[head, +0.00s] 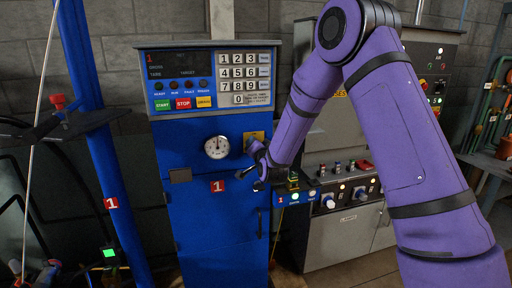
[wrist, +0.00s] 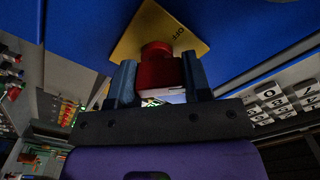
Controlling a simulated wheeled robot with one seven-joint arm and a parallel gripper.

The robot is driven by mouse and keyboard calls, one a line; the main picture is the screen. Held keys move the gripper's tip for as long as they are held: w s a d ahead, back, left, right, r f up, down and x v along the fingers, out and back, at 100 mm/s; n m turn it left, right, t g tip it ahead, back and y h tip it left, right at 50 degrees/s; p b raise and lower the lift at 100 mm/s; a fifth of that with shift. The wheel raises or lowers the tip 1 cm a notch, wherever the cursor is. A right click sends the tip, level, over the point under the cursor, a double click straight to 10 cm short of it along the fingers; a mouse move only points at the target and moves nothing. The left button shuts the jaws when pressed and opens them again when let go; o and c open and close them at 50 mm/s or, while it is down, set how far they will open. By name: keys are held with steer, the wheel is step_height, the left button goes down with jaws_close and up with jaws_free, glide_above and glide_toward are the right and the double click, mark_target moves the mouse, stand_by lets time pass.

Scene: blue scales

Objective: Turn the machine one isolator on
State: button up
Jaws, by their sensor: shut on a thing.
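The blue machine one cabinet (head: 210,240) carries a red label with a 1. Its isolator is a red knob (wrist: 157,66) on a yellow plate (wrist: 190,28), with the word OFF readable on the plate in the wrist view. The yellow plate also shows in the head view (head: 254,136), right of the round dial. My gripper (wrist: 160,85) has one finger on each side of the red knob and is shut on it. In the head view my gripper (head: 256,152) is at the cabinet front and hides the knob. The knob's exact angle is hard to tell.
A keypad panel (head: 243,78) with start and stop buttons is above the isolator. A round dial (head: 217,147) is to its left. A grey cabinet (head: 340,237) with knobs stands at right. A blue post (head: 112,190) stands at left.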

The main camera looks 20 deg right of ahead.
steer(key=m, duration=0.5)
steer(key=shift+d+m, duration=0.1)
steer(key=shift+m, duration=2.3)
steer(key=o, duration=0.9)
steer(key=s, duration=1.1)
